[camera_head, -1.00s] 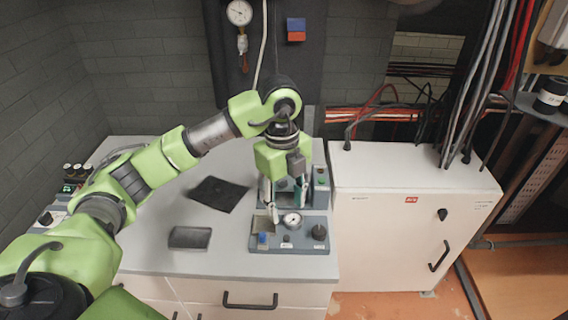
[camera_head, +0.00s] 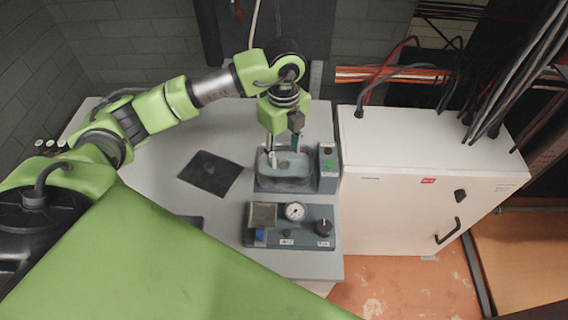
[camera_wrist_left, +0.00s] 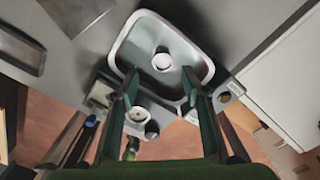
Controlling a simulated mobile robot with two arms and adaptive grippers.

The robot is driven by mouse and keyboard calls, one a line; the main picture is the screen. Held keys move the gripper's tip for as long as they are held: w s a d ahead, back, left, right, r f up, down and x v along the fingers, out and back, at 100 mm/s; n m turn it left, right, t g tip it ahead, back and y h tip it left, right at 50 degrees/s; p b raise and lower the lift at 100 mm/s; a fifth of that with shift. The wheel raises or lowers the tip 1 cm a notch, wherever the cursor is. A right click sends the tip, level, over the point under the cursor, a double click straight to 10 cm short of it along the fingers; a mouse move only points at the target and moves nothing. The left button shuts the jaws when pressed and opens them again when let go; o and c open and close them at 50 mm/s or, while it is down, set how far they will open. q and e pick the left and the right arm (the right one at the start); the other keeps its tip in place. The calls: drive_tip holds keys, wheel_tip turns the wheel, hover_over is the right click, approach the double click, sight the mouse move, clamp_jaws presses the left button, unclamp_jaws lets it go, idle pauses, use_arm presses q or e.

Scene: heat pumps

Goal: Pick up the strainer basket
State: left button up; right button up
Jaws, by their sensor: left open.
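A small pale round piece, which looks like the strainer basket (camera_wrist_left: 162,60), stands in the middle of a grey rectangular basin (camera_wrist_left: 203,62) in the left wrist view. The basin also shows in the head view (camera_head: 289,184), where my gripper partly covers its inside. My left gripper (camera_head: 284,154) points down over the basin, open and empty. In the left wrist view its fingers (camera_wrist_left: 160,88) are spread, with tips at the basin's near side and the round piece visible beyond the gap between them. My right gripper is not in view.
A control box (camera_head: 328,168) with a green button adjoins the basin. A panel (camera_head: 290,241) with a gauge and knob lies in front. A dark mat (camera_head: 211,173) lies to the left. A white cabinet (camera_head: 420,190) stands to the right. A green part of mine covers the foreground.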

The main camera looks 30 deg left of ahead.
sight(285, 163)
use_arm(q)
drive_tip(key=shift+w+f, duration=0.1)
drive_tip(key=shift+f, duration=0.65)
drive_tip(key=shift+f+p, duration=0.3)
drive_tip(key=shift+p, duration=0.1)
wheel_tip(285, 163, down, 4)
drive_tip(key=shift+w+r+p, duration=0.1)
drive_tip(key=shift+r+p, duration=0.1)
drive_tip(key=shift+p, duration=0.7)
drive_tip(key=shift+f, duration=0.55)
drive_tip(key=c, duration=1.1)
